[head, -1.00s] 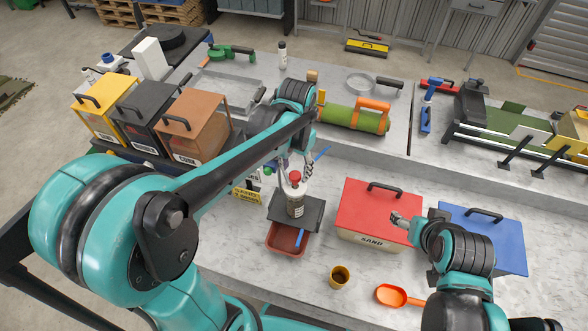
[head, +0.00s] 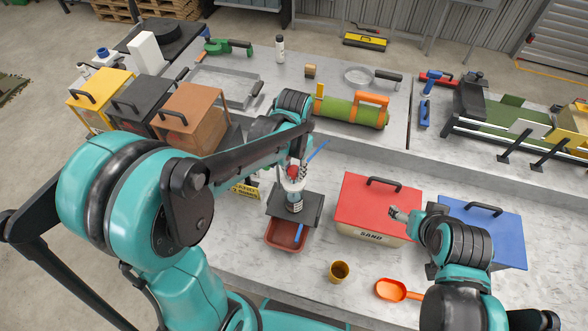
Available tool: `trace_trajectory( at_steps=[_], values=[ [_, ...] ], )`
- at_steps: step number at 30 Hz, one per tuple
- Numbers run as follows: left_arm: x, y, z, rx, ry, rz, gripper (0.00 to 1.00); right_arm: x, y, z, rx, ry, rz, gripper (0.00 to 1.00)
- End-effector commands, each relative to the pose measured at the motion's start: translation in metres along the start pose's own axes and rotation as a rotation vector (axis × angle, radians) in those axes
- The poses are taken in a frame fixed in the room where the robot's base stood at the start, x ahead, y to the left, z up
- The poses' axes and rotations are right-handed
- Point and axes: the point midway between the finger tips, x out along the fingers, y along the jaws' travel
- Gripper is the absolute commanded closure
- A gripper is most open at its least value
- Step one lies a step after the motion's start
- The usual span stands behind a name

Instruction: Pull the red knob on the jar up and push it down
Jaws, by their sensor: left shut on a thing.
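The jar (head: 296,204) stands upright on a dark square plate, with a pale upper part and a label on its side. Its red knob (head: 293,172) shows at the top. My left gripper (head: 293,176) comes down from above and is shut on the red knob, with its fingers at the knob's sides. The finger tips are small and partly hidden by the arm and the knob. My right gripper (head: 397,214) hangs over the red sand box, away from the jar; its fingers are too small to tell open from shut.
A dark plate (head: 279,207) carries the jar, with a red-brown tray (head: 287,237) in front. The red sand box (head: 362,196) and a blue box (head: 507,229) stand to the right.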

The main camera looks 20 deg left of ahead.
Motion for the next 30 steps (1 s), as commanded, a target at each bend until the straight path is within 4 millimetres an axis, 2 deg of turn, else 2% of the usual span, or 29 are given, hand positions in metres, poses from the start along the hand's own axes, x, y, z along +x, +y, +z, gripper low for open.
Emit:
trace_trajectory(
  at_steps=[10,19,20,21,22,30],
  values=[
    [-0.054,0.0,0.0,0.001,-0.004,0.001,1.0,-0.026,0.0,-0.019,0.0,0.0,0.0,0.31],
    [-0.055,-0.001,-0.001,0.001,-0.002,0.0,1.0,-0.025,0.0,-0.018,0.0,0.0,0.0,0.31],
    [-0.055,-0.001,-0.001,0.001,-0.002,0.0,0.64,-0.025,0.0,-0.018,0.0,0.0,0.0,0.31],
    [-0.055,-0.001,-0.001,0.001,-0.002,0.001,0.54,-0.025,0.0,-0.018,0.0,0.0,0.0,0.31],
    [-0.054,-0.001,-0.001,0.001,-0.002,0.001,0.51,-0.025,0.0,-0.018,0.0,0.0,0.0,0.31],
    [-0.054,0.0,0.0,0.001,-0.003,0.001,0.51,-0.025,0.0,-0.018,0.0,0.0,0.0,0.31]
  ],
)
